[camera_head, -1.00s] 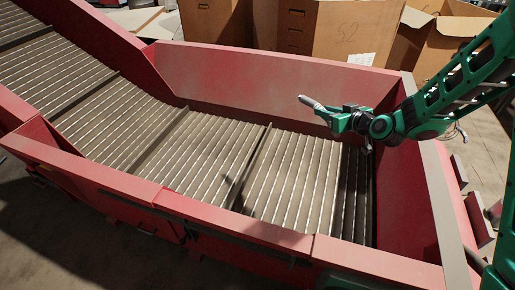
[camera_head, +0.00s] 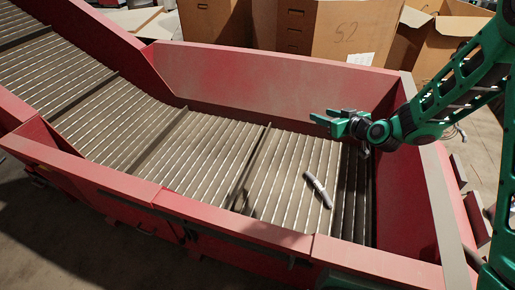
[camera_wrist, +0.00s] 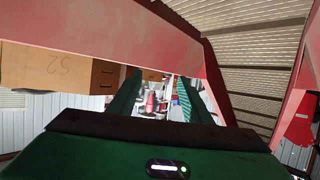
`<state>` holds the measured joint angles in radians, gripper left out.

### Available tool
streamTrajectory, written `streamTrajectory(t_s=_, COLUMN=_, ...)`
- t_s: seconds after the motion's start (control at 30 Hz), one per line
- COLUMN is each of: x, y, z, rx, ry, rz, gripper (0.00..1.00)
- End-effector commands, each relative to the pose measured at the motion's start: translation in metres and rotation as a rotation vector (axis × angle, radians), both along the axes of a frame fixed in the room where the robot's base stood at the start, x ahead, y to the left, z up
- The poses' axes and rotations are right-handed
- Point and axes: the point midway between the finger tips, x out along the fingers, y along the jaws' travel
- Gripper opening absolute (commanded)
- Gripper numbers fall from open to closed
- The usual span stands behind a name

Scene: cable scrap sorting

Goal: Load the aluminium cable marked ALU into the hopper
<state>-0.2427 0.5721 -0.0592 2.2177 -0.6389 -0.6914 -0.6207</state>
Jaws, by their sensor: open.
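A short grey cable piece (camera_head: 318,189) lies on the slatted belt in the right part of the red hopper (camera_head: 275,82). No ALU marking is readable on it. My green gripper (camera_head: 318,118) is above the inside of the hopper near its back wall, apart from the cable and up from it in the head view. Its fingers are parted and empty. In the wrist view my gripper (camera_wrist: 157,95) shows two green fingers with a clear gap between them, and the cable is out of sight there.
The hopper's red walls surround the belt, with the right wall (camera_head: 447,205) under my arm. A sloped conveyor (camera_head: 55,65) rises to the left. Cardboard boxes (camera_head: 350,35) stand behind the back wall. The rest of the visible belt is bare.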

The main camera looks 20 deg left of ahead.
Motion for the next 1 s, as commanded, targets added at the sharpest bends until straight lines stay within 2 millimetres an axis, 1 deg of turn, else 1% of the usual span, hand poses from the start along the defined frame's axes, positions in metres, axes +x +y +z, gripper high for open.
streamTrajectory(t_s=0.17, x=-0.013, y=-0.013, z=0.008, rx=0.001, ry=0.000, rz=-0.003, gripper=0.45)
streamTrajectory(t_s=0.4, x=-0.044, y=-0.041, z=0.025, rx=0.001, ry=-0.001, rz=-0.004, gripper=0.45)
streamTrajectory(t_s=0.6, x=-0.065, y=-0.057, z=0.036, rx=0.001, ry=0.000, rz=-0.003, gripper=0.45)
streamTrajectory(t_s=0.77, x=-0.072, y=-0.063, z=0.040, rx=0.001, ry=0.000, rz=-0.001, gripper=0.45)
streamTrajectory(t_s=1.0, x=-0.074, y=-0.063, z=0.041, rx=0.001, ry=0.000, rz=0.000, gripper=0.45)
